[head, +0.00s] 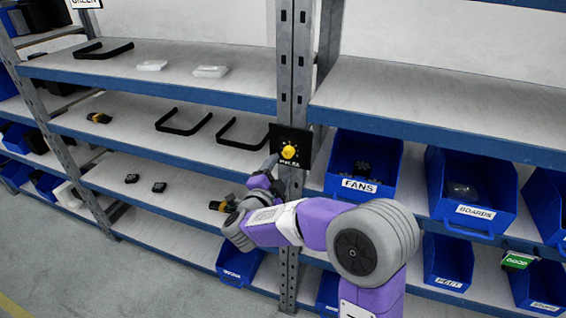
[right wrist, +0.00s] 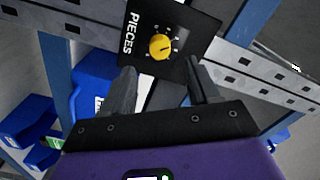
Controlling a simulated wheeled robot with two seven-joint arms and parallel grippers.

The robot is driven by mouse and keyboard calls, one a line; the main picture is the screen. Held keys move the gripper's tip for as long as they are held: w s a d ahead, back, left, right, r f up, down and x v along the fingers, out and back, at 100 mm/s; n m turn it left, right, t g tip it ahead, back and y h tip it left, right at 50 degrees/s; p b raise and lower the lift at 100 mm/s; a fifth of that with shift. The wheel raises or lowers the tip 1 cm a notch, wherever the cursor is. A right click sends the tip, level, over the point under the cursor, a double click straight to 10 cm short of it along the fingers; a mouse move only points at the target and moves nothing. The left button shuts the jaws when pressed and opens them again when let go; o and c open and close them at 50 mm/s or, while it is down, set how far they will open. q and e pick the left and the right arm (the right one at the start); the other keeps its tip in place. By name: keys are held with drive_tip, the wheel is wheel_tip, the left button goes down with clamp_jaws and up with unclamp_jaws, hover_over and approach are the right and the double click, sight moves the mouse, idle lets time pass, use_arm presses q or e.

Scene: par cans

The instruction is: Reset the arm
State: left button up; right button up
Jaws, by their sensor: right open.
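My right arm reaches up from the lower right in the head view. Its gripper (head: 268,168) is in front of the shelf post, just below and left of a black panel (head: 279,138) with a yellow knob (head: 288,152). In the right wrist view the two fingers of the gripper (right wrist: 160,85) are apart with nothing between them. The black panel (right wrist: 145,30), lettered "PIECES", and its yellow knob (right wrist: 162,46) lie just beyond the fingertips. I cannot tell whether a finger touches the panel. My left gripper is not in view.
Blue bins labelled FANS (head: 360,185) and BOARDS (head: 468,212) stand right of the post (head: 291,250). The left shelves hold black handles (head: 184,121), white pieces (head: 210,71) and small dark parts (head: 159,187). Grey floor (head: 120,280) is clear at lower left.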

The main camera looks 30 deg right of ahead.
drive_tip(key=shift+s+a, duration=0.4)
drive_tip(key=shift+a, duration=0.05)
drive_tip(key=shift+f, duration=0.1)
drive_tip(key=w+a+f+n+t+y, duration=0.1)
drive_tip(key=a+f+n+y, duration=0.25)
drive_tip(key=f, duration=0.45)
drive_tip(key=w+a+f+n+y, duration=0.2)
drive_tip(key=f+n+y, duration=0.25)
drive_tip(key=f, duration=0.35)
drive_tip(key=s+a+f+n+g+y, duration=0.2)
drive_tip(key=s+a+f+n, duration=0.1)
drive_tip(key=f, duration=0.5)
drive_tip(key=s+a+f+n+g+y, duration=0.1)
drive_tip(key=s+a+f+n+y, duration=0.25)
drive_tip(key=f, duration=0.55)
drive_tip(key=s+a+f+n+g+y, duration=0.1)
drive_tip(key=s+a+f+g, duration=0.1)
drive_tip(key=s, duration=0.5)
drive_tip(key=s+a+f+n+g+y, duration=0.2)
drive_tip(key=s+a+f+g, duration=0.1)
drive_tip(key=s+f, duration=0.3)
drive_tip(key=s+a+f+n+g+y, duration=0.1)
drive_tip(key=s+f+g, duration=0.3)
drive_tip(key=s, duration=0.5)
drive_tip(key=shift+s+a+n, duration=0.15)
drive_tip(key=shift+a+n, duration=0.3)
drive_tip(key=shift+a, duration=0.25)
